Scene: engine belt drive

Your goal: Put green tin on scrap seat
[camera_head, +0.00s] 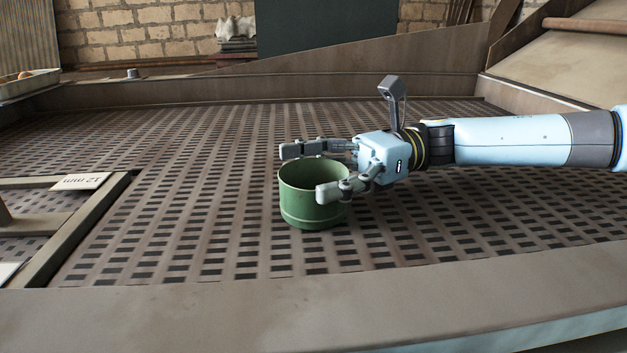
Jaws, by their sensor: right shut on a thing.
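The green tin (312,213) is an open-topped round can, upright, at the middle of the perforated deck. My right gripper (304,173) comes in from the right and is shut on the green tin, with one finger along its far side and one across its near side near the rim. The tin's base is at or very close to the deck; I cannot tell whether it touches. No thing in view can be made out for sure as the scrap seat. My left gripper is not in view.
A raised frame (91,222) with a "12 mm" label (80,182) lies at the left. A tray (27,84) stands at the far left corner. A broad ledge (300,312) runs along the front. The deck (190,160) between frame and tin is clear.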

